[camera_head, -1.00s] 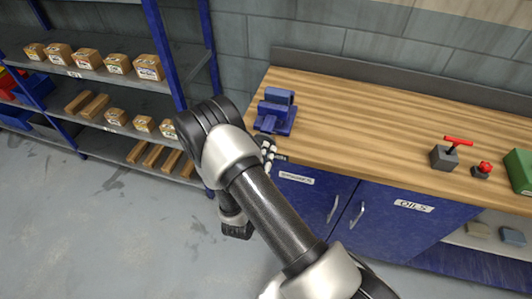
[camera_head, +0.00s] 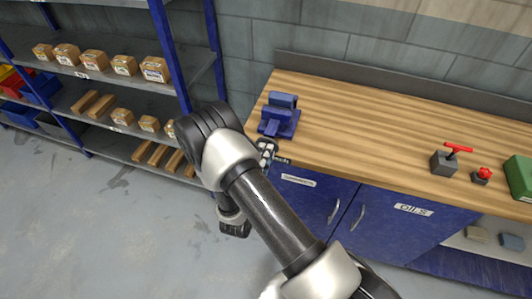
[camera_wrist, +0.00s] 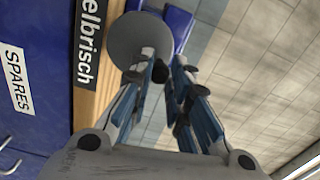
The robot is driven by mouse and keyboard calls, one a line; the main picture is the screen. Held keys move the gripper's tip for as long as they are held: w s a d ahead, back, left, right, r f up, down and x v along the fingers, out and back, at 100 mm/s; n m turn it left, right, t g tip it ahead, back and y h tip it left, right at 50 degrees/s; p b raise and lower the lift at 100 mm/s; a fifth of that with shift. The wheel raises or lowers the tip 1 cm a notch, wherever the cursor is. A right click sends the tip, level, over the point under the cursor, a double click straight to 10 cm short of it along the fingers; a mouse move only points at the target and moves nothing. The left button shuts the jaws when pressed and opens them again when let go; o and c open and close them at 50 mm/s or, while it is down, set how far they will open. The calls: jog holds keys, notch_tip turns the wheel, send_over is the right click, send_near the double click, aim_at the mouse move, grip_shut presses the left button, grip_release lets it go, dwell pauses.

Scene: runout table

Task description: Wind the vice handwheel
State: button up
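The blue vice (camera_head: 281,113) stands at the left end of the wooden bench. Its handwheel is a grey disc (camera_wrist: 138,40) in the wrist view, with a dark handle knob (camera_wrist: 158,73) sticking out towards me. My gripper (camera_wrist: 165,68) is just in front of the wheel, with its blue-lined fingers on either side of the knob. A gap shows between the fingertips, so it looks open and not clamped on the knob. In the head view my gripper (camera_head: 266,150) is at the bench's front left edge, partly hidden by my arm.
The bench top (camera_head: 360,120) is clear right of the vice, up to a grey box with a red T-handle (camera_head: 445,160), a red button (camera_head: 482,175) and a green box (camera_head: 520,177). Blue cupboards (camera_head: 310,210) lie below. A shelf with cartons (camera_head: 155,70) stands left.

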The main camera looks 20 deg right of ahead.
jog(key=o, duration=0.4)
jog(key=shift+c, duration=0.2)
jog(key=v, duration=0.7)
dwell(0.4)
